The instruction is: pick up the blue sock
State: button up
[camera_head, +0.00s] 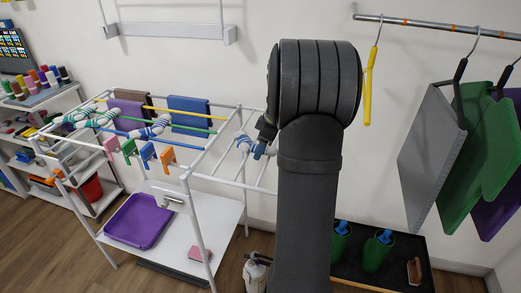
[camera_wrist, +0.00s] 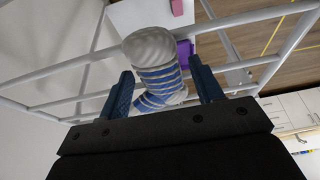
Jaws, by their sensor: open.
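A grey sock with blue stripes (camera_wrist: 160,75) fills the middle of the wrist view. It also shows in the head view at the right end of the white drying rack (camera_head: 213,172), just left of my arm (camera_head: 243,142). My gripper (camera_wrist: 161,68) is open, with one blue finger on each side of the sock. Gaps seem to show between sock and fingers; whether either touches is unclear. In the head view my arm hides most of the gripper. Other striped socks (camera_head: 150,128) hang further left on the rack, some blue and some green.
Folded cloths (camera_head: 188,114) and coloured clips (camera_head: 147,152) hang on the rack's bars. A purple tray (camera_head: 140,220) lies on the shelf below. Hangers with grey and green panels (camera_head: 432,155) hang at right. Green cups (camera_head: 376,252) stand on a black low surface.

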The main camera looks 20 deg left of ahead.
jog(key=shift+a+f, duration=0.15)
jog(key=shift+f, duration=0.25)
jog(key=c, duration=0.7)
notch_tip(320, 180, up, 9)
jog(key=shift+r, duration=0.1)
